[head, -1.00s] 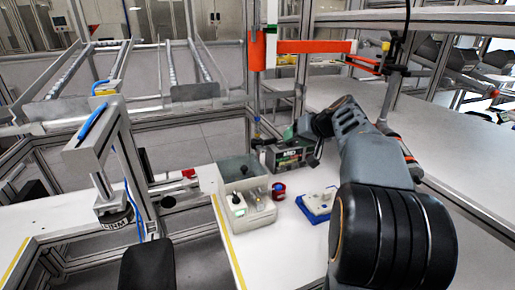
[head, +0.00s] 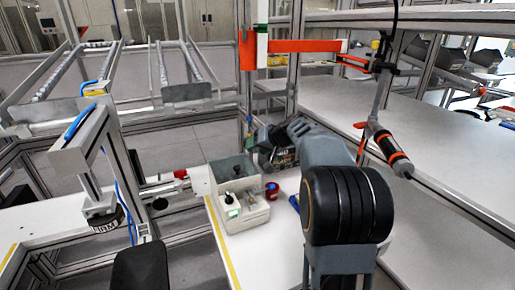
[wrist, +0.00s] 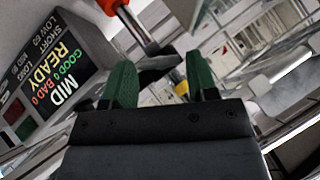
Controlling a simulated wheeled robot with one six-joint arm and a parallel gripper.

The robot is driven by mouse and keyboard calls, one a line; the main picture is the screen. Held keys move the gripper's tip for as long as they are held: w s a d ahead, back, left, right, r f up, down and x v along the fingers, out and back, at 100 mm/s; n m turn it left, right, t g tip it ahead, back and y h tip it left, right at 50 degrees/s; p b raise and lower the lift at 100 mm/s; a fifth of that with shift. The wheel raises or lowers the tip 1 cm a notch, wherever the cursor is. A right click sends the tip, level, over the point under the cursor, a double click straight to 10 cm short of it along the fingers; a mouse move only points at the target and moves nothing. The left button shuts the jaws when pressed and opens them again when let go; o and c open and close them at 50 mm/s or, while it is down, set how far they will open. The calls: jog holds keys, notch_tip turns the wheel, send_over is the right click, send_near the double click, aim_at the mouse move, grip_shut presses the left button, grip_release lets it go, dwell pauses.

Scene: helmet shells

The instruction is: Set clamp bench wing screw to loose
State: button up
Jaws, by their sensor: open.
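A beige box (head: 246,215) with a clear-topped rear part stands on the white bench. A black knob (head: 228,198), a green light and a small metal piece (head: 250,198) are on its top. The metal piece may be the wing screw, but it is too small to tell, as is its setting. My gripper (head: 262,138) is beyond the box, in front of a dark display unit (head: 284,158). In the wrist view its green fingers (wrist: 160,82) are apart, with nothing between them. No wing screw is recognisable in that view.
A red and blue round piece (head: 271,190) stands right of the box. A blue item (head: 294,203) is mostly behind my arm. The display unit (wrist: 62,70) reads READY in the wrist view. A black and orange tool (head: 388,148) hangs at right. The white bench (head: 265,255) is clear in front.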

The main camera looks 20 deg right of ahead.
jog(key=shift+w+a+f, duration=0.15)
jog(key=shift+w+f, duration=0.15)
jog(key=shift+c, duration=0.4)
